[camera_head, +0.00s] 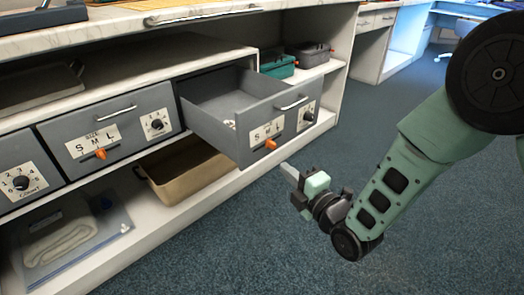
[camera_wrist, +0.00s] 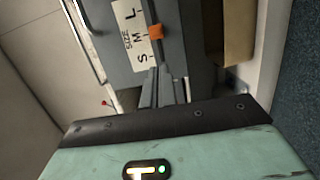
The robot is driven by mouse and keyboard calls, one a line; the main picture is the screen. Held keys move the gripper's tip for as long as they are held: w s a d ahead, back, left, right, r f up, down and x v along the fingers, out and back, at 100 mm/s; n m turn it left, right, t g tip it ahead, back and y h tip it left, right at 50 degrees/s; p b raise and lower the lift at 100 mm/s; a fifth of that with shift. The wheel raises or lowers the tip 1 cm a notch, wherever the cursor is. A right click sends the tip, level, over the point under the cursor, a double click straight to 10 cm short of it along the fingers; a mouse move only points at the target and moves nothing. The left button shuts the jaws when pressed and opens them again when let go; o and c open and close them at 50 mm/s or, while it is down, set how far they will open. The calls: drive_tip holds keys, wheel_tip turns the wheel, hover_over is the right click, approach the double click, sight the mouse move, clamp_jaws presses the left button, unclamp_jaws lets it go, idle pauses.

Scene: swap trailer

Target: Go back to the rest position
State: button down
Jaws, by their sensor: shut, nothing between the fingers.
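My gripper (camera_head: 290,172) is shut and empty. It is in front of and below the open grey drawer (camera_head: 240,150), apart from it in the head view. In the wrist view its closed fingers (camera_wrist: 160,85) point toward a grey drawer front with an S M L label (camera_wrist: 138,38) and an orange slider (camera_wrist: 155,31). My arm reaches in from the right of the head view.
A shut grey drawer (camera_head: 112,125) is left of the open one. A tan bin (camera_head: 185,183) and a bagged white cloth (camera_head: 60,240) are on the lower shelf. Teal (camera_head: 278,66) and dark (camera_head: 309,55) boxes stand above. Blue carpet at the right is clear.

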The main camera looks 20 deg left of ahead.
drive_tip(key=shift+s+d, duration=0.2)
drive_tip(key=shift+d, duration=0.3)
drive_tip(key=s+d+r+m+g+h+p, duration=0.1)
drive_tip(key=s+d+r+m+g+h, duration=0.3)
drive_tip(key=d+r+m+h, duration=0.45)
drive_tip(key=s+d+r+m+g+h+p, duration=0.1)
drive_tip(key=s+d+r+m+g+h, duration=0.15)
drive_tip(key=s+d+m, duration=0.6)
drive_tip(key=s+d+r+m+g+h+p, duration=0.1)
drive_tip(key=s+d+r+m+g+h, duration=0.25)
drive_tip(key=s+d, duration=0.75)
wheel_tip(320, 180, up, 36)
drive_tip(key=a+m+p, duration=0.1)
drive_tip(key=p, duration=3.6)
drive_tip(key=shift+f, duration=0.2)
